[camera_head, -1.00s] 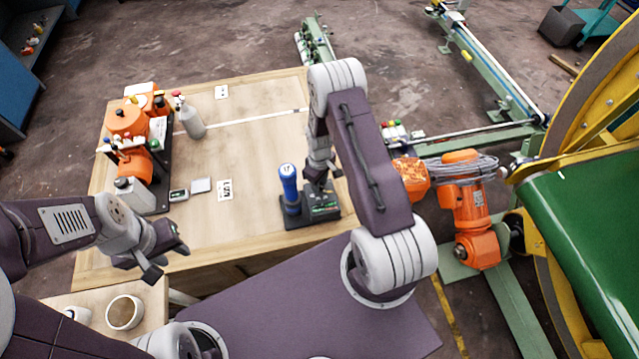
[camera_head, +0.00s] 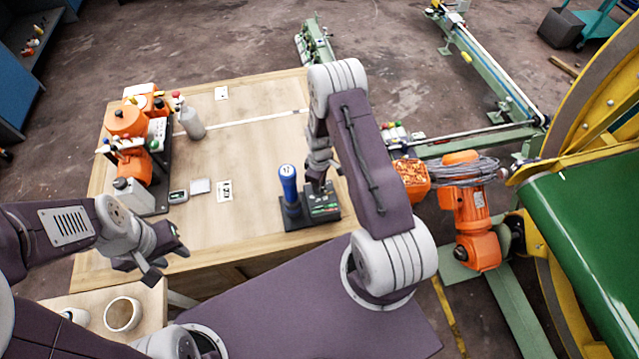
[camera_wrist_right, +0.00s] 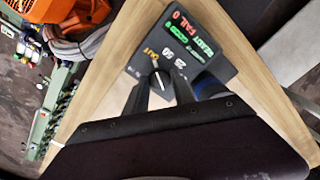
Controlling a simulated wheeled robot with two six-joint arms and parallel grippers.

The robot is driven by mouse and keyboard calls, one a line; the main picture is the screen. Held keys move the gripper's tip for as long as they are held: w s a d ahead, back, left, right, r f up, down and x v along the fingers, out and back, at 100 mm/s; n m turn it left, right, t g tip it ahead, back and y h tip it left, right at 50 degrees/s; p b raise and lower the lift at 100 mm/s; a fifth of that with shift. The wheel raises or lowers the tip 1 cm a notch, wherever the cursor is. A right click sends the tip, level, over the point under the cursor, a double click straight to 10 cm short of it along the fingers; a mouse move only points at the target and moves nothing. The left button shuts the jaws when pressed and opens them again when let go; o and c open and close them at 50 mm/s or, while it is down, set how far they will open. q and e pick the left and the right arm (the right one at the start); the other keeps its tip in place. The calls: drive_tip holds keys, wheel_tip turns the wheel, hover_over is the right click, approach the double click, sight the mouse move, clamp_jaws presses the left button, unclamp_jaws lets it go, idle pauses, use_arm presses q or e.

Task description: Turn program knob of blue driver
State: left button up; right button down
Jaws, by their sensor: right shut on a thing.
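The blue driver (camera_head: 289,186) stands upright in a dark base at the front right of the table. To its right is a dark box, the program unit (camera_head: 324,209). In the right wrist view the unit (camera_wrist_right: 200,38) shows lit words READY, FAIL and GOOD, and a dark round knob (camera_wrist_right: 160,82) with a white mark and numbers around it. My right gripper (camera_wrist_right: 160,86) is shut on the knob, a finger on each side; in the head view it is mostly hidden behind its arm. My left gripper (camera_head: 168,262) is open and empty over the table's front left.
An orange machine (camera_head: 130,130) with bottles stands at the table's left. A cup (camera_head: 122,314) stands on the side table. The table's middle is clear.

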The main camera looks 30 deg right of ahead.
drive_tip(key=c, duration=1.1)
unclamp_jaws()
drive_tip(key=shift+o, duration=0.2)
wheel_tip(320, 180, up, 9)
drive_tip(key=b, duration=0.1)
drive_tip(key=s+a+r+m, duration=0.3)
drive_tip(key=s+r+m, duration=0.1)
drive_tip(key=s+r, duration=0.2)
drive_tip(key=s+a+r+m+t, duration=0.1)
drive_tip(key=s+a+r+m, duration=0.2)
drive_tip(key=s+r, duration=0.3)
drive_tip(key=shift+s+a+r+m, duration=0.35)
drive_tip(key=shift+s+m, duration=0.15)
drive_tip(key=shift+s, duration=0.1)
